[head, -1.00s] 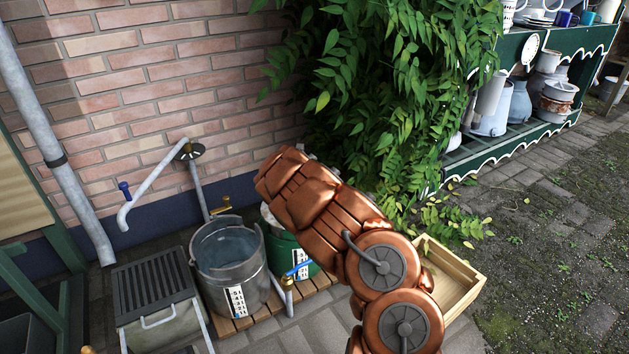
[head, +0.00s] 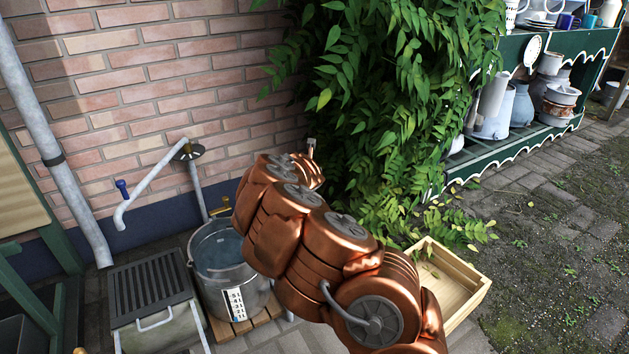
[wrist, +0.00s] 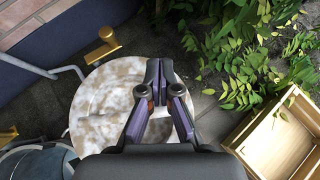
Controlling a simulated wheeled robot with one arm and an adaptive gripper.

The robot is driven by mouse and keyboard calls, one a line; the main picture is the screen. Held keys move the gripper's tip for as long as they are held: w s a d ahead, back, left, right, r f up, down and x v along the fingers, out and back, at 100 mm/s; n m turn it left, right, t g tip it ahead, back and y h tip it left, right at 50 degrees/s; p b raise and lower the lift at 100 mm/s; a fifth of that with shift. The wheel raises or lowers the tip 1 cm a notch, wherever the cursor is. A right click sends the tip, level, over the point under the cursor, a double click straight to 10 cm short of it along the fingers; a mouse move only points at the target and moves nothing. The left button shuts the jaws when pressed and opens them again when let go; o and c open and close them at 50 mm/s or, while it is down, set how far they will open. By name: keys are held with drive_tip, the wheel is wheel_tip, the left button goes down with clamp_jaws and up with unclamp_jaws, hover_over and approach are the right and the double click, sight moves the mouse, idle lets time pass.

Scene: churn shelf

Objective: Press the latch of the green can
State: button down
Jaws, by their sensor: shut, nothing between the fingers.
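The green can's side is hidden behind my arm in the head view. In the wrist view, a round, mottled white and brown top (wrist: 100,95) lies below my gripper and appears to be the can's lid. No green shows there. My gripper (wrist: 159,75) is shut and empty, with its dark fingertips together over the right part of this top. I cannot tell whether the fingertips touch it. A small orange-brown patch shows beside the left finger; I cannot tell if it is the latch.
A metal bucket of water (head: 222,262) stands left of my arm on wooden slats. A brass tap (wrist: 103,46) is near the wall. A leafy bush (head: 385,110) hangs behind. An open wooden crate (head: 452,285) lies to the right. Paving (head: 545,200) is free further right.

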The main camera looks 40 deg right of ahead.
drive_tip(key=shift+s+a+r, duration=0.1)
drive_tip(key=shift+s+r, duration=0.65)
drive_tip(key=shift+s, duration=0.15)
